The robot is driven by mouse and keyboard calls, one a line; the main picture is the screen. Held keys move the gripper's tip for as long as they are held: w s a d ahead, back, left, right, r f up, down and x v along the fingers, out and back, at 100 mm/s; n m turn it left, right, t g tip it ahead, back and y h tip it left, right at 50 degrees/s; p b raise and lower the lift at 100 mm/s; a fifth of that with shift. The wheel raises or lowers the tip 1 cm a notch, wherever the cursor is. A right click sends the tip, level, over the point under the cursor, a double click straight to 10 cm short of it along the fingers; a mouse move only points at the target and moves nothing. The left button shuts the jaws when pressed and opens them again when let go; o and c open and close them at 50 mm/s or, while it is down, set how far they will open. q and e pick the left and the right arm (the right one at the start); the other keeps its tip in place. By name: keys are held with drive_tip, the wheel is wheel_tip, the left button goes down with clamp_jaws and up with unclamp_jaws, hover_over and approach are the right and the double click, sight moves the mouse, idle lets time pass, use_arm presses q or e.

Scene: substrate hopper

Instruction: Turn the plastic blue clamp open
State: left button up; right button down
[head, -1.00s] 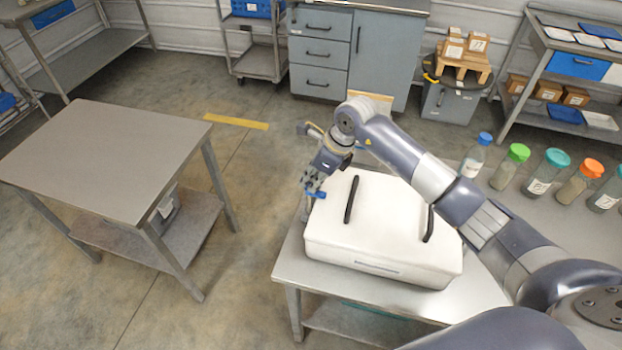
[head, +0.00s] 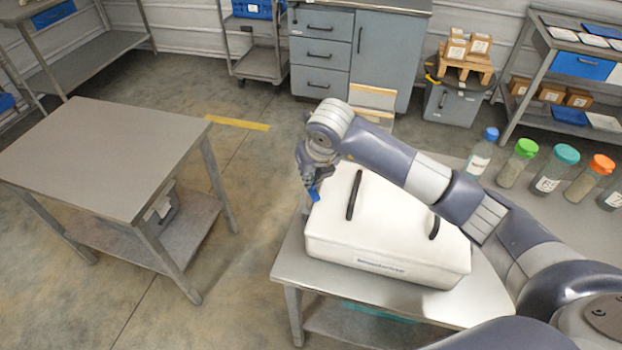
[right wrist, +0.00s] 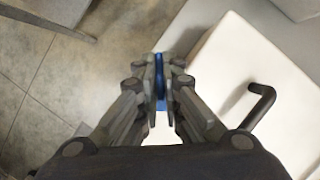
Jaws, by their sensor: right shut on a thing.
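The blue clamp (head: 313,193) sits at the left side of the white hopper box (head: 400,225), near its upper left corner. My right gripper (head: 310,184) is at the clamp, pointing down. In the right wrist view the gripper (right wrist: 160,90) is shut on the blue clamp (right wrist: 159,68), which shows as a narrow blue strip between the fingers. The fingers hide most of the clamp. The white box also shows in the right wrist view (right wrist: 240,75), to the right of the fingers. My left gripper is not in view.
The box has black handles (head: 354,195) on its lid and stands on a grey metal table (head: 470,305). Several bottles with coloured caps (head: 551,170) stand right of the box. Another grey table (head: 100,160) is at left, with open floor between.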

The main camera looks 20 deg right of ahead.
drive_tip(key=m+h+b, duration=0.1)
drive_tip(key=m, duration=0.1)
drive_tip(key=m+b, duration=0.1)
drive_tip(key=m, duration=0.1)
drive_tip(key=shift+w+a+h+b, duration=0.1)
drive_tip(key=shift+a+h+b, duration=0.05)
drive_tip(key=shift+h+b, duration=0.25)
drive_tip(key=shift+m+g+h+b, duration=0.4)
drive_tip(key=shift+m+h+b, duration=0.3)
drive_tip(key=shift+m, duration=1.1)
drive_tip(key=shift+r, duration=0.1)
drive_tip(key=c, duration=1.8)
unclamp_jaws()
drive_tip(key=shift+o, duration=0.2)
drive_tip(key=v, duration=1.2)
